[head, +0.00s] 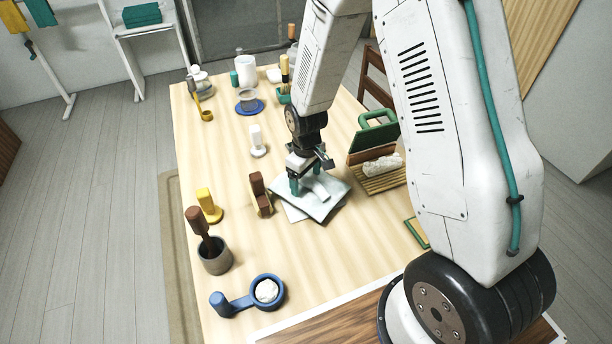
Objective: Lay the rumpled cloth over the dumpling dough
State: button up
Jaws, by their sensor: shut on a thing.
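A pale grey-white cloth (325,207) lies in uneven, overlapping layers on the wooden table, under my gripper. My gripper (304,180) points down with its teal fingertips at the cloth's far-left part, shut on it. A white lump (267,290), which looks like dough, sits in a round blue dish with a handle (240,303) at the table's near end, apart from the cloth. Another white, rough-surfaced roll (382,165) lies on a slatted wooden rack to the right. I cannot tell for certain which of the two is the dumpling dough.
A brown wooden block (259,194) stands close left of the cloth. A grey mortar with pestle (214,255) and a yellow tool (208,205) stand at the left edge. A green-handled board (375,135) rises behind the rack. The table between cloth and blue dish is clear.

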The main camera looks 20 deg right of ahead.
jog(key=shift+f, duration=0.75)
jog(key=o, duration=0.9)
notch_tip(320, 180, up, 8)
jog(key=shift+f, duration=0.1)
jog(key=shift+s, duration=0.1)
